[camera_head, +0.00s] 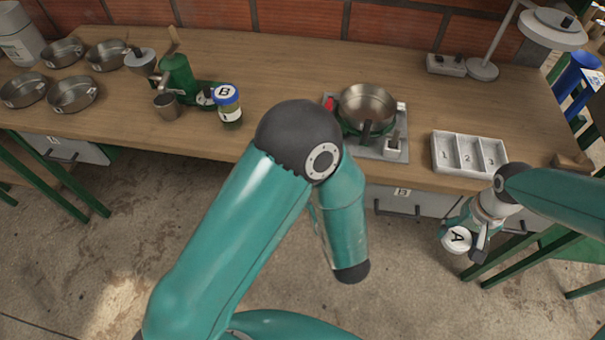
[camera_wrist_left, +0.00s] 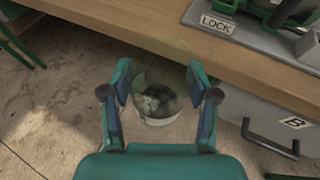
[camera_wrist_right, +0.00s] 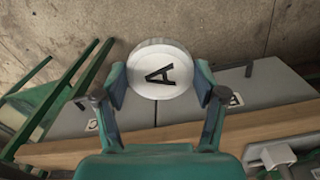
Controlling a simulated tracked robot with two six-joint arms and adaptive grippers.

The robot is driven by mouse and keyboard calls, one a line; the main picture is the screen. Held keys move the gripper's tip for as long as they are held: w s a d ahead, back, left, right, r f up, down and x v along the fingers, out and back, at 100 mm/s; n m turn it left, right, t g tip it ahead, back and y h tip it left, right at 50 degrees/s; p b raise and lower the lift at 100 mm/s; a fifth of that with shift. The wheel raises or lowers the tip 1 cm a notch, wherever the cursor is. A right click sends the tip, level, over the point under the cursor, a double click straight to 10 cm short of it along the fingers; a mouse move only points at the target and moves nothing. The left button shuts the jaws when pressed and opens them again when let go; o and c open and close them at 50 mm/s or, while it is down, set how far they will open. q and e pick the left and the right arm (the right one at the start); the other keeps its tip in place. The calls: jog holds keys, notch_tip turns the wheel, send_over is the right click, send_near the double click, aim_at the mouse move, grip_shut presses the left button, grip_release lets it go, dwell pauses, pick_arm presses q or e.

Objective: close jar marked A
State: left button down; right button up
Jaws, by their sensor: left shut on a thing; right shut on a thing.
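A white round lid marked A (camera_wrist_right: 160,72) is between the fingers of my right gripper (camera_wrist_right: 160,80), which is shut on it. In the head view the lid (camera_head: 456,240) hangs in front of the bench at the right, over the floor. My left gripper (camera_wrist_left: 158,80) is shut on an open, clear jar (camera_wrist_left: 157,108) with pale and dark contents, in front of the bench edge. The jar's mouth faces the left wrist camera, with no lid on it. My own left arm hides the left gripper and the jar in the head view. Lid and jar are apart.
A jar with a blue lid marked B (camera_head: 229,105) stands on the wooden bench (camera_head: 275,60). A pot (camera_head: 367,105) sits on a plate there, beside a numbered tray (camera_head: 469,154). Steel pans (camera_head: 72,94) are at the left. Drawers and green legs lie below.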

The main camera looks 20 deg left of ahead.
pick_arm(q)
jog(key=w+d+f+m+t+h, duration=0.1)
jog(key=d+m+h, duration=0.4)
jog(key=d, duration=0.5)
jog(key=shift+w+d+t+h, duration=0.2)
jog(key=shift+t+h, duration=0.3)
jog(key=shift+t, duration=0.4)
jog(key=shift+f, duration=0.15)
pick_arm(e)
jog(key=shift+s+d+r, duration=0.1)
jog(key=shift+s+d, duration=0.1)
jog(key=shift+s, duration=0.2)
jog(key=shift+m, duration=0.5)
jog(key=a+r, duration=0.1)
jog(key=r, duration=0.1)
jog(key=w+a+r, duration=0.1)
jog(key=a, duration=0.1)
jog(key=shift+w+r, duration=0.2)
jog(key=shift+r, duration=0.15)
jog(key=s+a+r+n, duration=0.1)
jog(key=a+r, duration=0.3)
jog(key=a, duration=0.6)
jog(key=s+a+r+n, duration=0.1)
jog(key=a+r, duration=0.4)
jog(key=a, duration=0.6)
jog(key=shift+a+n, duration=0.25)
jog(key=shift+n, duration=0.65)
jog(key=shift+f, duration=0.1)
